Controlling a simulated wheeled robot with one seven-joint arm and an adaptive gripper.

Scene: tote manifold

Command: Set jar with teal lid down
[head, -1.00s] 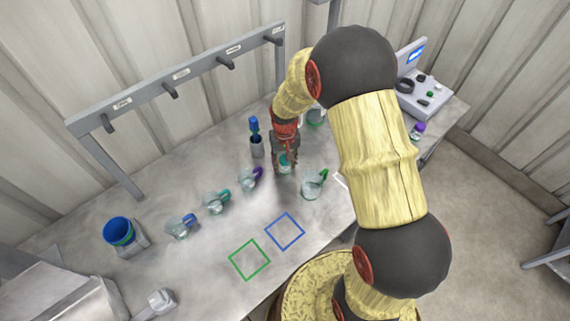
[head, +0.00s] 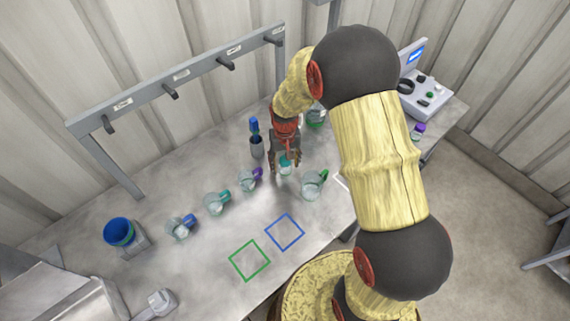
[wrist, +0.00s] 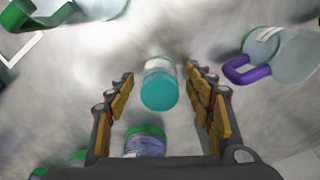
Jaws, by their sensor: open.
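The jar with the teal lid (head: 285,165) stands on the grey table, below my gripper (head: 285,160) in the head view. In the wrist view its round teal lid (wrist: 159,92) shows between the two fingers, with clear gaps on both sides. My gripper (wrist: 160,105) is open, its fingers spread around or above the jar and not touching it. The jar's lower body is partly seen as clear glass with a pale label.
A green-handled mug (head: 313,186) stands close to the right, and a purple-handled mug (head: 249,180) to the left. A dark holder with a blue item (head: 256,140) stands behind. Blue (head: 285,232) and green (head: 249,260) square outlines mark clear table in front.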

